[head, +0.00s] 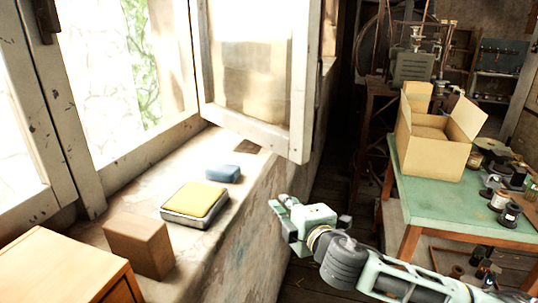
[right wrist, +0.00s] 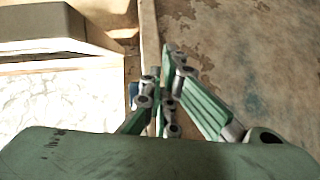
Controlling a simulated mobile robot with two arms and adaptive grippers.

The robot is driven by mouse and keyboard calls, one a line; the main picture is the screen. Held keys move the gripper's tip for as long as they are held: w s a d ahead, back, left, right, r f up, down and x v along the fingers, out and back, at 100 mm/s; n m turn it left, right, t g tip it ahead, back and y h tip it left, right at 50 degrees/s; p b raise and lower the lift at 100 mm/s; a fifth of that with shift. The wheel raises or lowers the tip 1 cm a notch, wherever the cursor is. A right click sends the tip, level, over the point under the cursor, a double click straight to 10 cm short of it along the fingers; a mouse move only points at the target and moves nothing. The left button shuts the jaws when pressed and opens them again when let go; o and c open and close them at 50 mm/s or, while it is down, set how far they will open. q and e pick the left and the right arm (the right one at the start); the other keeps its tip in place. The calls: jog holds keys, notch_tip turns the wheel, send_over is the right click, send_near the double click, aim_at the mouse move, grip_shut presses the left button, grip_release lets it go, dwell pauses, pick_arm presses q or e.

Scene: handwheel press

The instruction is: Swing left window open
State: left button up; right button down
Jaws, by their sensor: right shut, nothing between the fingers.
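A white-framed window leaf (head: 33,115) with chipped paint stands at the left of the head view, cut off by the picture edge. A dark metal fitting (head: 45,20) sits high on its frame. A second white-framed leaf (head: 255,135) stands swung inward over the sill at the centre. My right gripper (head: 283,217) is shut and empty, beside the sill's room-side edge and lower right of the second leaf, apart from both leaves. Its shut fingers also show in the right wrist view (right wrist: 165,80). My left gripper is not in view.
On the sill (head: 235,205) are a brown block (head: 138,245), a yellow-topped sponge-like item (head: 195,200) and a blue block (head: 223,173). A wooden box (head: 65,270) stands lower left. A green-topped table (head: 425,200) with an open carton (head: 432,150) stands right.

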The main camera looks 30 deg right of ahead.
jog(key=s+a+r+n+t+y, duration=0.1)
jog(key=s+a+r+n+t, duration=0.15)
jog(key=a+r, duration=0.45)
jog(key=w+d+r+p, duration=0.2)
jog(key=w+d+p, duration=0.3)
jog(key=w, duration=0.4)
jog(key=shift+w+d+r+g+p, duration=0.2)
jog(key=shift+w+d+g+p, duration=0.15)
jog(key=shift+d, duration=0.3)
